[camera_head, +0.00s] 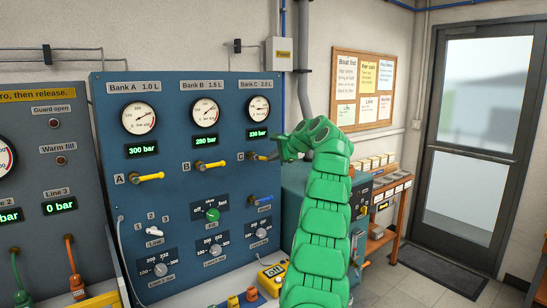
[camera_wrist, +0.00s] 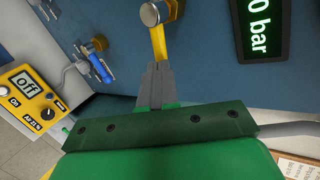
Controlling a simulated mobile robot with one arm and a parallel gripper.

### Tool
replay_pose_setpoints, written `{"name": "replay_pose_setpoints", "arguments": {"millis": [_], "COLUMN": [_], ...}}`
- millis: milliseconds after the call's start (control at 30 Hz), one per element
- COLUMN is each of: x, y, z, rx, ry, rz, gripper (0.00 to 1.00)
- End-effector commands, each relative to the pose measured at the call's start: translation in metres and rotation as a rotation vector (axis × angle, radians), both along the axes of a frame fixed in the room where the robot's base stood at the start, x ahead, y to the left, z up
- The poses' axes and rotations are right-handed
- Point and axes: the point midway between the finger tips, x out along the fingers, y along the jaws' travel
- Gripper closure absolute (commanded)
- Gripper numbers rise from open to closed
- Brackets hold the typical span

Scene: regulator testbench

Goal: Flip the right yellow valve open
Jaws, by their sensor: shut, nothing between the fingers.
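The right yellow valve, marked C (camera_head: 251,155), sits on the blue panel under the 330 bar display. In the head view my green arm and gripper hide most of its handle. In the wrist view its yellow lever (camera_wrist: 158,43) runs from a round metal hub toward my fingers. My gripper (camera_wrist: 155,70) is shut and empty, with its grey fingertips at the lever's free end. I cannot tell whether they touch it. In the head view my gripper (camera_head: 274,155) is just right of the valve. Yellow valves A (camera_head: 150,177) and B (camera_head: 212,164) have handles pointing right.
The blue panel (camera_head: 180,200) also carries gauges, a green knob (camera_head: 212,214) and a blue-handled valve (camera_head: 262,202) below valve C. A yellow box reading "off" (camera_wrist: 30,100) is at the left in the wrist view. A wooden shelf (camera_head: 388,205) stands right of my arm.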

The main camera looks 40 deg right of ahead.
Motion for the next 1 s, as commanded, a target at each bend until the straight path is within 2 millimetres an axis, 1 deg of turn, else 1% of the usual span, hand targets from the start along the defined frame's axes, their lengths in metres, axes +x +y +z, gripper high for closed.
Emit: {"name": "replay_pose_setpoints", "arguments": {"millis": [667, 1000], "x": [0.0, 0.0], "y": [0.002, 0.001], "z": [-0.012, -0.021], "rx": [0.0, 0.124], "ry": [0.001, 0.003], "rz": [0.003, 0.0], "gripper": [1.0, 1.0]}}
